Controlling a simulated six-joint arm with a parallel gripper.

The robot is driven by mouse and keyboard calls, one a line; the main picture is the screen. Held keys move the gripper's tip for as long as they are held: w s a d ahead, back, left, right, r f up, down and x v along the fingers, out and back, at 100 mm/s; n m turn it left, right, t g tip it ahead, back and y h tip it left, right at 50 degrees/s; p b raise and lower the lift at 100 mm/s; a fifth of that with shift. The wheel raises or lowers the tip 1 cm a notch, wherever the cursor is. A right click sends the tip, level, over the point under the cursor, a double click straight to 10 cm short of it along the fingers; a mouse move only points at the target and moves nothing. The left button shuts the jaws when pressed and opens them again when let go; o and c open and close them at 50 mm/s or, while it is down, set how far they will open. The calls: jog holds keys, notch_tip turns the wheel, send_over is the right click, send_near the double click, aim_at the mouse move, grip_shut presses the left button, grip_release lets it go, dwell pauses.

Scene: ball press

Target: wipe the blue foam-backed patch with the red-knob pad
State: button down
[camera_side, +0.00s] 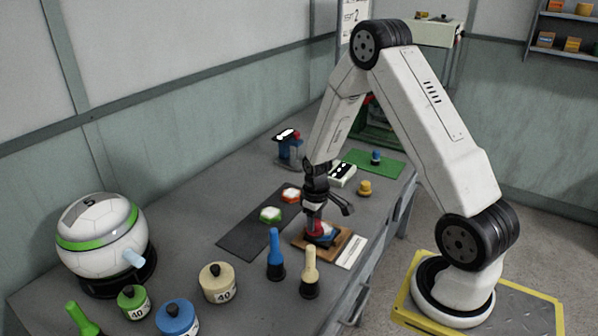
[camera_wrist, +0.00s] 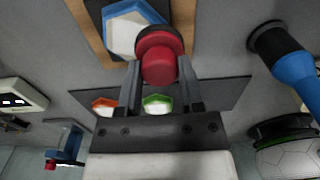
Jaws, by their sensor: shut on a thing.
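My gripper (camera_side: 314,208) points down over the wooden board (camera_side: 300,241), shut on the red knob of the pad (camera_side: 317,229). In the wrist view the red knob (camera_wrist: 158,66) sits between the two fingertips (camera_wrist: 160,72), with a dark round base beyond it. The blue patch (camera_wrist: 122,33) is a hexagon with a white face and blue edge, lying on a dark square on the board (camera_wrist: 88,40). The pad overlaps the patch's near right part in this view. I cannot tell whether they touch. In the side view the gripper and pad partly hide the patch (camera_side: 328,239).
A dark mat (camera_side: 243,243) left of the board holds green (camera_side: 271,214) and orange (camera_side: 291,195) hexagonal patches. A blue-handled tool (camera_side: 275,250) and cream-handled tool (camera_side: 310,268) stand close in front. A white card (camera_side: 351,252) lies right of the board.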

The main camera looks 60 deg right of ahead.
jog(key=shift+s+d, duration=0.4)
jog(key=shift+d, duration=0.55)
jog(key=shift+s+d, duration=0.35)
jog(key=shift+d, duration=0.6)
jog(key=shift+s+d, duration=0.4)
jog(key=shift+d, duration=0.55)
notch_tip(320, 180, up, 7)
